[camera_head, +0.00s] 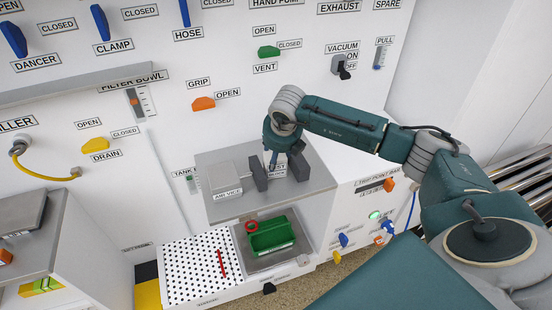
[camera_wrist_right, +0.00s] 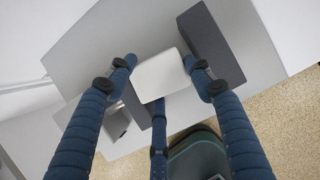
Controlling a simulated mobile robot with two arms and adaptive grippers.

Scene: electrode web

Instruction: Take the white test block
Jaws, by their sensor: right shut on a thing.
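The white test block (camera_wrist_right: 160,74) is between the fingers of my right gripper (camera_wrist_right: 160,68) in the right wrist view. The fingers are shut on it from its sides. In the head view my right gripper (camera_head: 272,152) reaches down over the vice, and the block (camera_head: 278,171) shows just below it, partly hidden. The block is between the two dark vice jaws (camera_head: 259,176) and (camera_head: 298,166). In the wrist view one jaw (camera_wrist_right: 212,45) stands apart from it; whether the other touches it is unclear. My left gripper is out of view.
The grey air vice body (camera_head: 225,181) sits on a metal shelf (camera_head: 222,157). Below are a green bin (camera_head: 271,238), a red ring (camera_head: 251,226) and a perforated white panel (camera_head: 190,262) with a red rod (camera_head: 221,263). The wall behind carries several labelled handles.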

